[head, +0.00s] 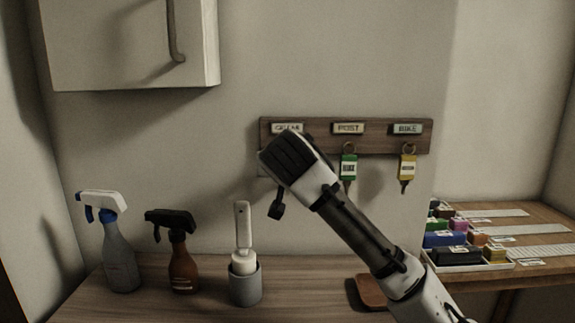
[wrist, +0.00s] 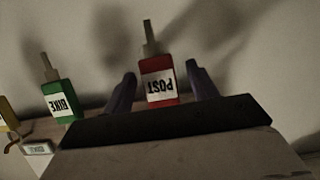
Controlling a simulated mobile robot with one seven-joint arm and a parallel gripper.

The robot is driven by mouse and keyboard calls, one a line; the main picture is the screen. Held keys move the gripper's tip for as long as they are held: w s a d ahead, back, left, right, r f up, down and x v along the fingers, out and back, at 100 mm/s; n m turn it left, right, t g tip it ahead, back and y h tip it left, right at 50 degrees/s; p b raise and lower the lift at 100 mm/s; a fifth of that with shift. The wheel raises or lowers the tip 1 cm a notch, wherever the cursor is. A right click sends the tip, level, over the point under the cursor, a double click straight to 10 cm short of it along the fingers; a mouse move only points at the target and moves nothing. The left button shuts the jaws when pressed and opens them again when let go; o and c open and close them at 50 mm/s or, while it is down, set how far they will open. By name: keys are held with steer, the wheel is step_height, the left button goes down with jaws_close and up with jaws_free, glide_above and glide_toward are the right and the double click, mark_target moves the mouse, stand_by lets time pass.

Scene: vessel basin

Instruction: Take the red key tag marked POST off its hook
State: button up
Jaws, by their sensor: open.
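The red key tag marked POST (wrist: 158,88) shows in the wrist view, upside down, with its key pointing up in the picture. My gripper (wrist: 161,70) is open, with one finger on each side of the tag and a visible gap to each. In the head view my gripper (head: 290,160) covers the left end of the wooden key rack (head: 330,142) and hides the red tag. The red tag's hook is hidden in both views. A green tag marked BIKE (head: 349,167) hangs under the POST label (head: 348,128); it also shows in the wrist view (wrist: 62,101).
A yellow tag (head: 407,168) hangs under the BIKE label (head: 407,128). Two spray bottles (head: 119,255) (head: 181,262) and a brush in a grey holder (head: 245,284) stand on the counter below. A wall cabinet (head: 125,45) is upper left. A tray of coloured items (head: 496,267) is at right.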

steer(key=shift+w+f, duration=0.1)
steer(key=shift+w, duration=0.05)
steer(key=c, duration=1.1)
steer(key=shift+o, duration=0.2)
steer(key=shift+r+b, duration=0.3)
steer(key=shift+r, duration=0.4)
steer(key=s+r+b, duration=0.1)
steer(key=s+b, duration=0.1)
steer(key=s, duration=1.6)
steer(key=shift+r, duration=0.4)
